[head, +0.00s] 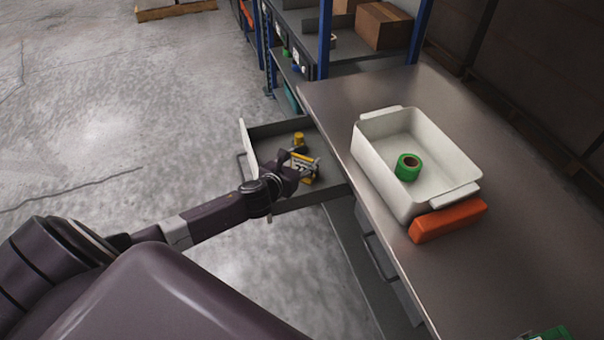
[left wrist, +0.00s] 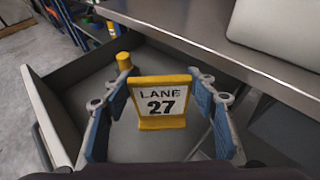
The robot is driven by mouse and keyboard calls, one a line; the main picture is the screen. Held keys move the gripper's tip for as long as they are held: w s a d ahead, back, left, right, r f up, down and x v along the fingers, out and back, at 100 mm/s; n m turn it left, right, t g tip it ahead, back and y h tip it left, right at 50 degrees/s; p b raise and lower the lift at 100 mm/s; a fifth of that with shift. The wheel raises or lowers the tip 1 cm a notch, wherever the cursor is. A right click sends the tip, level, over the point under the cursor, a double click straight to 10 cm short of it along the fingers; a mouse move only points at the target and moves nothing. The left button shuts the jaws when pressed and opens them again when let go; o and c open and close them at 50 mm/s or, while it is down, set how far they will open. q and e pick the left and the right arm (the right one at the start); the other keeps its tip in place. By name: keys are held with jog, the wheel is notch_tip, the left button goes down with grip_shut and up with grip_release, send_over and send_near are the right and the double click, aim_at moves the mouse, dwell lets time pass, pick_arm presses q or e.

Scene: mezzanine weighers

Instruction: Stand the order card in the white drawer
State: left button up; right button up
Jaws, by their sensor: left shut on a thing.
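The order card (left wrist: 161,103) is a white plate in a yellow frame with a yellow foot, reading "LANE 27". It is upright in the left wrist view. My left gripper (head: 303,164) is shut on the card, with a blue-padded finger at each side. The card also shows in the head view, partly behind the gripper. The white drawer (head: 249,149), grey inside with a white front, is pulled out from under the bench. The card is within the drawer's outline; I cannot tell whether its foot touches the floor. My right gripper is not in view.
A yellow cylinder (head: 298,139) stands in the drawer's far part. On the bench (head: 385,90) are a white tub (head: 445,160) holding a green roll (head: 408,167), and an orange block (head: 447,220). A blue-post shelf with a cardboard box (head: 383,26) is behind.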

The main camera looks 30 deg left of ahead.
pick_arm(q)
jog(key=shift+f, duration=0.75)
notch_tip(320, 180, down, 4)
jog(key=shift+r+b, duration=0.15)
jog(key=shift+b, duration=0.55)
jog(key=shift+f, duration=0.2)
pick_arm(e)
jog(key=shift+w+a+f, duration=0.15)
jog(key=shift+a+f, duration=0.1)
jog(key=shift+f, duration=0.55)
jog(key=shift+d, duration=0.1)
pick_arm(q)
jog(key=shift+f, duration=0.2)
jog(key=o, duration=1.1)
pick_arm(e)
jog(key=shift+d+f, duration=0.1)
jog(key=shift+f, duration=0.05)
pick_arm(q)
jog(key=shift+o, duration=0.2)
jog(key=shift+r, duration=0.1)
